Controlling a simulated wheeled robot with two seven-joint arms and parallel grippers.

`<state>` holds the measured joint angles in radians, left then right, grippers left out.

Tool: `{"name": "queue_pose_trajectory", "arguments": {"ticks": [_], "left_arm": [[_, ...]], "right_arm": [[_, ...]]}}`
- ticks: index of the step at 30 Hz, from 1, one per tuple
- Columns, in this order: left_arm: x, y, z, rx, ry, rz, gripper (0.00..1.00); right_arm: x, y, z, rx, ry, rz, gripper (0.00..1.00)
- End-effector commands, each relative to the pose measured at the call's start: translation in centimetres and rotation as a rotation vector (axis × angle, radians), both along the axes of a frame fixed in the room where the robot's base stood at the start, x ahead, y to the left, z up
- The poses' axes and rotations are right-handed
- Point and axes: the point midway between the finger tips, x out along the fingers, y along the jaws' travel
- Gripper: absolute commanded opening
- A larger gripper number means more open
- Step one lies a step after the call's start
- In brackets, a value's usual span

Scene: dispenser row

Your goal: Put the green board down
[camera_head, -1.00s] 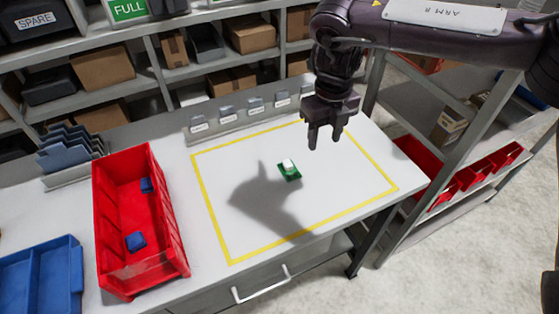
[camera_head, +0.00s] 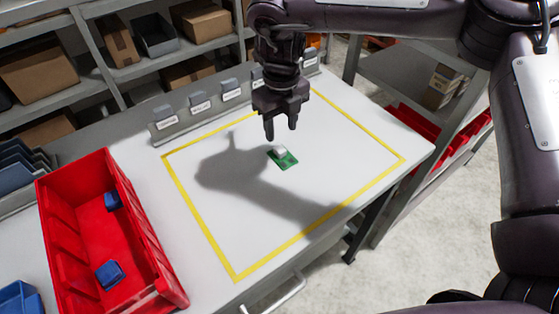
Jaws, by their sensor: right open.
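The green board (camera_head: 286,162) lies flat on the white table (camera_head: 232,228), inside the yellow outlined rectangle. It is small and carries a white block (camera_head: 280,151) on its top. My right gripper (camera_head: 281,133) is open and empty. Its fingers point down and show just above and behind the board in the picture; a gap to the board seems to remain. The arm's shadow falls on the table around the board. My left gripper is out of view.
A red bin (camera_head: 62,226) with blue pieces (camera_head: 110,273) stands on the left of the table. A row of labelled grey dispensers (camera_head: 200,108) lines the back edge. Shelves with cardboard boxes (camera_head: 201,22) stand behind. The marked area around the board is clear.

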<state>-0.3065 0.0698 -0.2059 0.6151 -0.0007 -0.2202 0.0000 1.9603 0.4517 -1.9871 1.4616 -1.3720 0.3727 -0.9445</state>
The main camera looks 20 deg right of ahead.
Motion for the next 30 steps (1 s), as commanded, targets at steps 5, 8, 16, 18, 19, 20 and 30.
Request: {"name": "queue_pose_trajectory", "arguments": {"ticks": [5, 8, 16, 18, 19, 20, 30], "left_arm": [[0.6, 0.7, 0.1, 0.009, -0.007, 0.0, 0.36], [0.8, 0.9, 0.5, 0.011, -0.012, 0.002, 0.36], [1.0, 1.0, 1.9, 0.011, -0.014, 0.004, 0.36], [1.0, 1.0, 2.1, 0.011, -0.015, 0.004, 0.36], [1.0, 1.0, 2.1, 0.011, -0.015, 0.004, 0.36], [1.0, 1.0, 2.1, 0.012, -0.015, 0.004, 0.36], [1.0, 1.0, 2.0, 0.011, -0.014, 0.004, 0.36]], "right_arm": [[0.0, 0.0, -1.6, -0.001, 0.004, 0.0, 0.45], [0.0, -0.1, -2.7, -0.002, 0.002, 0.0, 0.45], [0.3, -0.3, -6.4, -0.002, 0.003, 0.0, 0.45], [0.3, -0.3, -7.3, -0.001, 0.003, 0.0, 0.45], [0.3, -0.3, -7.5, -0.002, 0.002, -0.001, 0.45], [0.3, -0.3, -7.7, -0.002, 0.002, -0.001, 0.45], [0.4, -0.3, -8.0, -0.001, 0.0, -0.001, 0.35]]}}
